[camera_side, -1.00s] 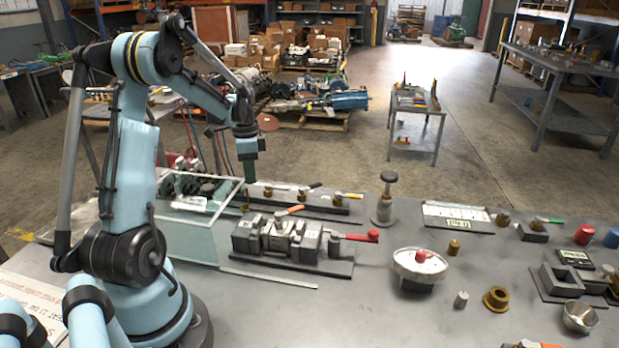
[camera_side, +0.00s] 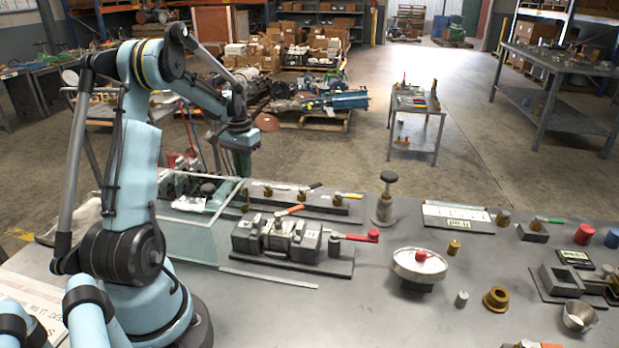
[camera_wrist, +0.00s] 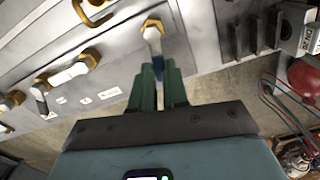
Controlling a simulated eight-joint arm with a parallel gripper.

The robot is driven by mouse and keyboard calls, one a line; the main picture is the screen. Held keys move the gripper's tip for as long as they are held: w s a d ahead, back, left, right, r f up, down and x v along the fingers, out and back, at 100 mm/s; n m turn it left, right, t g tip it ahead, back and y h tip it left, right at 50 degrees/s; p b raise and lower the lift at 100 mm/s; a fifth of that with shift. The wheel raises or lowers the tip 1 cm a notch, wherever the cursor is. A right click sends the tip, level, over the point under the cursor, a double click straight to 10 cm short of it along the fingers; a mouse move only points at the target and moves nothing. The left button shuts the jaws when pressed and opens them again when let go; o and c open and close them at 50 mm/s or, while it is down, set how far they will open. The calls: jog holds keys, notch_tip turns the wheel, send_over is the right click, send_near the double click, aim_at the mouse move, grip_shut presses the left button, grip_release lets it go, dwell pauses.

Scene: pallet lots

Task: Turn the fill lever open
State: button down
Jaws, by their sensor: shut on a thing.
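My gripper (camera_wrist: 157,72) has green fingers, closed around the end of a lever (camera_wrist: 153,44) in the wrist view. This lever has a pale metal arm, a blue tip between the fingers and a brass hub at its far end. It points from the hub toward my gripper. I cannot read a label that names it as the fill lever. In the side view my gripper (camera_side: 242,163) is low at the left end of a row of valves, behind the clear panel. Its fingertips and the held lever are hard to make out there.
In the side view a black lever (camera_side: 314,186) and a yellow lever (camera_side: 348,194) stand along the row. A clear panel (camera_side: 190,236) and a clamp block with a red handle (camera_side: 360,237) are in front.

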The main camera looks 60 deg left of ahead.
jog(key=shift+s+a+n, duration=0.3)
jog(key=shift+s+n, duration=0.05)
jog(key=shift+n, duration=0.75)
jog(key=c, duration=1.4)
grip_release()
jog(key=shift+r, duration=0.15)
notch_tip(320, 180, up, 12)
